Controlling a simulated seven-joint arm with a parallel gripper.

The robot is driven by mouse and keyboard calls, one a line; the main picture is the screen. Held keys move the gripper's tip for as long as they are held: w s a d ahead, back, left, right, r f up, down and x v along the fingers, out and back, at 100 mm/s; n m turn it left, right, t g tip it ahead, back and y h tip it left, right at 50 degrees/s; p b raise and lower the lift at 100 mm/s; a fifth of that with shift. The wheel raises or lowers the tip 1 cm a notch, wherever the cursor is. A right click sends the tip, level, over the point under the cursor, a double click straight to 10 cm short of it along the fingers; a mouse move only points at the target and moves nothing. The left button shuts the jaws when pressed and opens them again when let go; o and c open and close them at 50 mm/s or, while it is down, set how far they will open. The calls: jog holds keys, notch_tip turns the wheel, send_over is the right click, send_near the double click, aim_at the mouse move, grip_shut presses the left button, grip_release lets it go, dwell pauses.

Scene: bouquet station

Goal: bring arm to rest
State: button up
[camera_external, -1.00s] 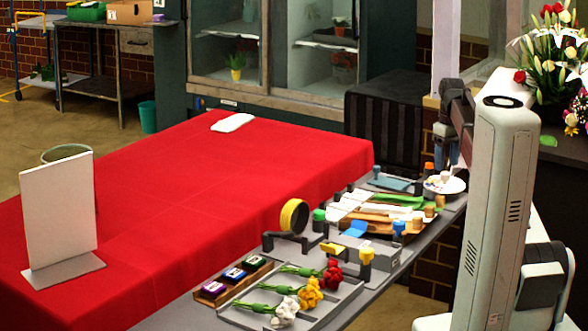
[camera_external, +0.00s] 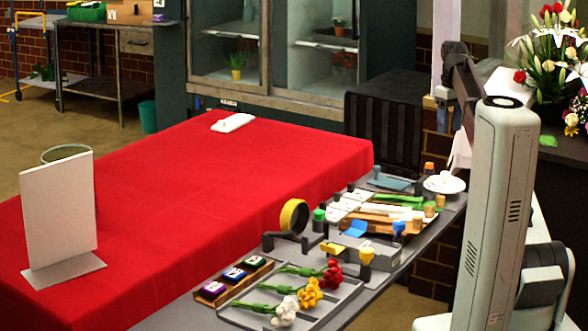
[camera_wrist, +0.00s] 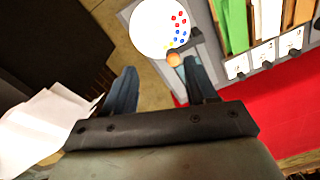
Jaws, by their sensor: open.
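My gripper (camera_wrist: 158,88) is open and empty in the wrist view, its two blue-grey fingers apart. In the external view my gripper (camera_external: 444,112) hangs in the air beyond the far end of the grey side bench, left of my upright arm link. In the wrist view the fingertips lie below a white round plate (camera_wrist: 150,28) with red, blue and yellow dots. My arm's base is partly cut off at the external view's right edge.
The grey bench (camera_external: 420,243) holds a plate (camera_external: 445,184), a tape roll (camera_external: 294,216), tools and a flower tray (camera_external: 330,308). Loose white sheets (camera_wrist: 45,125) lie left of my gripper.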

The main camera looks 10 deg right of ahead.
jog(key=d+f, duration=0.8)
jog(key=f, duration=0.4)
jog(key=d+f, duration=0.8)
jog(key=f, duration=0.3)
jog(key=s+a+f+y, duration=0.15)
jog(key=s+f, duration=0.35)
jog(key=f, duration=0.7)
jog(key=s+a+f+m+g, duration=0.3)
jog(key=s+a+f, duration=1.3)
jog(key=s+f, duration=0.3)
jog(key=s+a+f+g, duration=0.1)
jog(key=s+a+f, duration=0.2)
jog(key=s, duration=0.6)
jog(key=s+a+f+m+g+h, duration=0.1)
jog(key=s+a+f, duration=0.1)
jog(key=s, duration=0.7)
jog(key=s+a+f+m+g, duration=0.1)
jog(key=s+a+f, duration=0.2)
jog(key=s, duration=0.6)
jog(key=shift+a+f+g+h, duration=0.3)
jog(key=shift+f+g+h, duration=0.1)
jog(key=shift+f, duration=0.45)
